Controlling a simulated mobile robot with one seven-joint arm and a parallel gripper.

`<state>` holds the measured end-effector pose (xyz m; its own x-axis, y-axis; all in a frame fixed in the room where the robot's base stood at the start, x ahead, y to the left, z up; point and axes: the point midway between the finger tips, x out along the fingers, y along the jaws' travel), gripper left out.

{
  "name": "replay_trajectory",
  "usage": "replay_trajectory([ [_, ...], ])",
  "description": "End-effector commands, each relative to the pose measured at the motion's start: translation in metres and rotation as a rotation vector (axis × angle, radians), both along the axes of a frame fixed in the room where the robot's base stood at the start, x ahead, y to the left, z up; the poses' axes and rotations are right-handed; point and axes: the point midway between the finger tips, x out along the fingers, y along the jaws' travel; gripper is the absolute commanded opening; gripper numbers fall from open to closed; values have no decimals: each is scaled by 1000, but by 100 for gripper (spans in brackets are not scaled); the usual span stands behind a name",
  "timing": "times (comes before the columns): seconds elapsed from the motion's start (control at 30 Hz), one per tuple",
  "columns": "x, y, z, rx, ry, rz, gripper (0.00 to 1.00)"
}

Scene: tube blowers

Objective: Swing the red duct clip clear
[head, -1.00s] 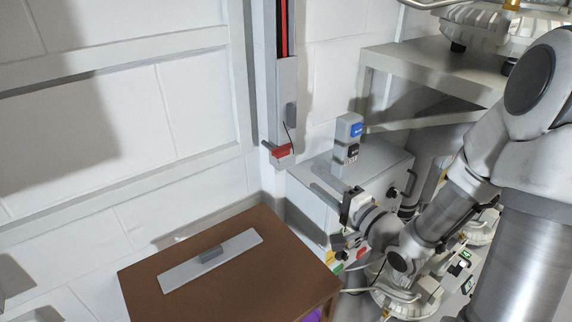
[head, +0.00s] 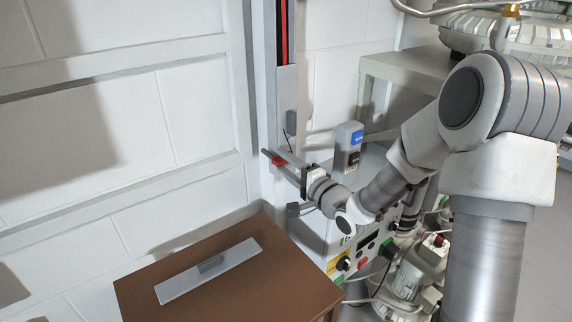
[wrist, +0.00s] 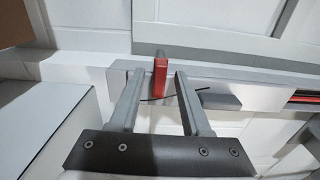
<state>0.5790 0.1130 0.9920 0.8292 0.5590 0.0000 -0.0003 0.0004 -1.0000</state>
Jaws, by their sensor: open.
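The red duct clip (head: 279,161) sits at the lower end of the grey wall duct (head: 286,95). In the wrist view the red clip (wrist: 160,77) stands upright in the picture, with a grey peg behind it. My gripper (head: 283,167) is open at the clip. In the wrist view the fingers of my gripper (wrist: 157,84) lie on either side of the clip, with a visible gap to each. In the head view the fingers partly cover the clip. I cannot tell how deep the clip sits between them.
A brown table (head: 225,295) at the lower left holds a grey cover strip with a handle (head: 210,267). A blue-and-grey box (head: 348,145) stands right of the duct. A control panel with coloured buttons (head: 365,250) and blower machinery lie under my arm. A thin black cable hangs near the clip.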

Motion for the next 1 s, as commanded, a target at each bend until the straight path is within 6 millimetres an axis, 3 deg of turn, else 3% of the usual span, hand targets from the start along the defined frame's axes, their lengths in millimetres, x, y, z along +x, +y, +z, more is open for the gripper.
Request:
replay_trajectory([
  [0.03, 0, 0, 0, 0, 0, 0, 48],
  [0.3, 0, 0, 0, 0, 0, 0, 0],
  [0.73, 0, -1, 0, -21, -14, -1, 0],
  [1.0, 0, -1, 0, -134, -91, -1, 0],
])
